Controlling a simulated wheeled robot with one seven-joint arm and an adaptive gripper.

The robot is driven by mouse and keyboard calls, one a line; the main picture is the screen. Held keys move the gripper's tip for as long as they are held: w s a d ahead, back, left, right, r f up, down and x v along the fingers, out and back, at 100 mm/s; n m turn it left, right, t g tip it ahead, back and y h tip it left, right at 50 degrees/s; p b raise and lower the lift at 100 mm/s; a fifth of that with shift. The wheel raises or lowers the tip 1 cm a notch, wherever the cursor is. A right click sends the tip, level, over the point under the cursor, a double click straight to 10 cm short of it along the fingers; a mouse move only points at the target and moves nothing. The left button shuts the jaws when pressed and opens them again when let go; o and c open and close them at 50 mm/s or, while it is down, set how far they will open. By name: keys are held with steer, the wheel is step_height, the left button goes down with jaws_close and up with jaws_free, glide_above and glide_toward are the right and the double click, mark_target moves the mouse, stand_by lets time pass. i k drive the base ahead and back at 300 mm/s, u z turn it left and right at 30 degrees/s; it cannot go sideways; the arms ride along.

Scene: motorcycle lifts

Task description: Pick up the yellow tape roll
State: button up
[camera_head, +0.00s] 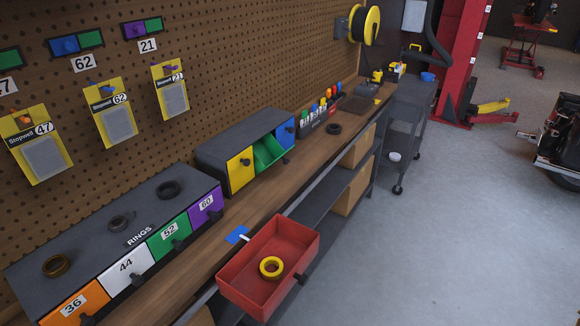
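The yellow tape roll (277,273) lies flat inside an open red bin (268,296) with a dark handle on its right side. The bin is at the front edge of the wooden workbench (200,262), low in the middle of the head view, and seems to jut out past the edge. The top of the roll is in clear sight, with its hole facing up. My gripper is not in this view.
A blue piece (237,235) lies beside the bin. Behind are a smaller drawer unit (240,140) and a pegboard wall (230,60).

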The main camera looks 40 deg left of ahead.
mark_target(269, 277)
steer(key=k, duration=0.4)
steer(key=u, duration=1.1)
steer(key=i, duration=0.45)
